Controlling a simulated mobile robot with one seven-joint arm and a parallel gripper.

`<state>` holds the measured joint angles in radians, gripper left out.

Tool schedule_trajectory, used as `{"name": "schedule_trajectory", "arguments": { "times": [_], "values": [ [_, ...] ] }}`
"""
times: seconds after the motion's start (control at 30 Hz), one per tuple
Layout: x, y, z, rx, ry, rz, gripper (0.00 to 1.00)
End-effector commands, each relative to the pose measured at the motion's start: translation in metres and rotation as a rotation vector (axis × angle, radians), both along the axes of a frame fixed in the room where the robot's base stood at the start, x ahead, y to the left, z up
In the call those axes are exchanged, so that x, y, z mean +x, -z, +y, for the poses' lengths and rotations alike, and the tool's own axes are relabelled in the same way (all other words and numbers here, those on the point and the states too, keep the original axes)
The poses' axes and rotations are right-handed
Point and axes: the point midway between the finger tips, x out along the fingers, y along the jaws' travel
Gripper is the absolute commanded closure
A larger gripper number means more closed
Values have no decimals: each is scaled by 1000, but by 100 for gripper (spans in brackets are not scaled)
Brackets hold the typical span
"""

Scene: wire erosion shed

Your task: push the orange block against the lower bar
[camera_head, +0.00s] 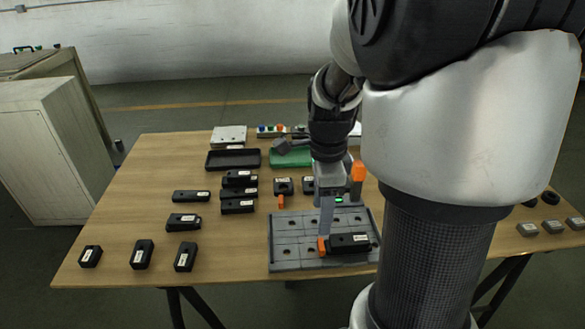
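A small orange block (322,246) is on the grey fixture plate (282,224), at the left end of a black labelled part (352,242). My gripper (325,232) points down over the plate. Its narrow grey finger ends at or just above the orange block. I cannot tell if they touch, nor whether the fingers are open or shut. The lower bar seems to be the plate's near grey edge (300,265), in front of the block and the black part. The gap between block and bar is too small to judge.
Several black labelled parts (183,222) lie on the wooden table (130,205) to the left. A black tray (233,159) and a green tray (285,157) are behind. A taller orange piece (358,171) shows beside my gripper. My arm hides much of the right side.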

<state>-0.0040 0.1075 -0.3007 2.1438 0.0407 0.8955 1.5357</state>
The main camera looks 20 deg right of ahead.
Motion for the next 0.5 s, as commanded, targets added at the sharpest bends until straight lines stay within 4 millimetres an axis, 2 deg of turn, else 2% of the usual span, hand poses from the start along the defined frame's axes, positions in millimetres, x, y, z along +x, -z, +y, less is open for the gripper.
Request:
{"name": "schedule_trajectory", "arguments": {
  "times": [0.03, 0.2, 0.5],
  "values": [
    [-1, 15, 0, 1, 1, 4, 47],
    [-1, 49, 0, 0, 1, 4, 47],
    [0, 95, 0, 0, -1, 2, 47]
  ]
}}
